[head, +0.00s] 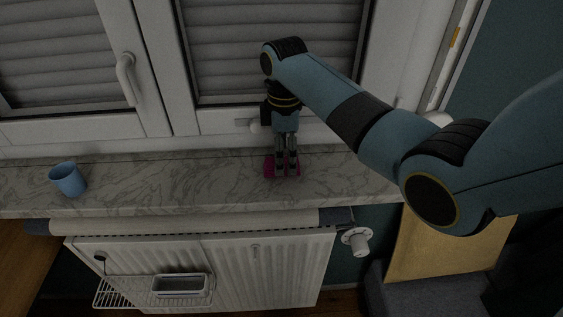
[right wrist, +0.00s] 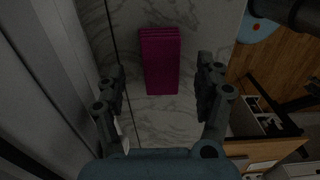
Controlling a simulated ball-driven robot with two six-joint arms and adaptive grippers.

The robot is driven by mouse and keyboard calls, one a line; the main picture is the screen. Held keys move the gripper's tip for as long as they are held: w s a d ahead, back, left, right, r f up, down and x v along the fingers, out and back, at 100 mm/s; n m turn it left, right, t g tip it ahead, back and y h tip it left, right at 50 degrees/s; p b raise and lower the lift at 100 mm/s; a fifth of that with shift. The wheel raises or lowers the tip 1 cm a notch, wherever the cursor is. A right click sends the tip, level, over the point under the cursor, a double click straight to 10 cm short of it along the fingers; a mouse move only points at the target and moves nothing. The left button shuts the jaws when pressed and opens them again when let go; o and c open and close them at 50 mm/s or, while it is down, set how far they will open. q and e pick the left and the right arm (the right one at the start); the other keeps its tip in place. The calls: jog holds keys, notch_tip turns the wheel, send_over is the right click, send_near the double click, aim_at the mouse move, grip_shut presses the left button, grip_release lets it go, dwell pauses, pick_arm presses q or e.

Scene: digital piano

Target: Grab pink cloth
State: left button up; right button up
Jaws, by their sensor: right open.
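The pink cloth (right wrist: 160,62) lies folded in a small rectangle on the marble window sill (head: 215,180). In the right wrist view it is between and ahead of my right gripper's open fingers (right wrist: 160,85), and nothing touches it. In the head view my right gripper (head: 287,172) points down over the cloth (head: 269,167) and hides much of it. The right gripper is empty. My left gripper is in neither view.
Windows with a white handle (head: 125,78) rise behind the sill. A radiator (head: 240,270) with a small tray (head: 180,285) is below the front edge. The sill between cup and cloth is clear.

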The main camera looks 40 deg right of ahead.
notch_tip(320, 180, down, 2)
jog(key=shift+f, duration=0.15)
jog(key=c, duration=1.1)
jog(key=shift+c, duration=0.2)
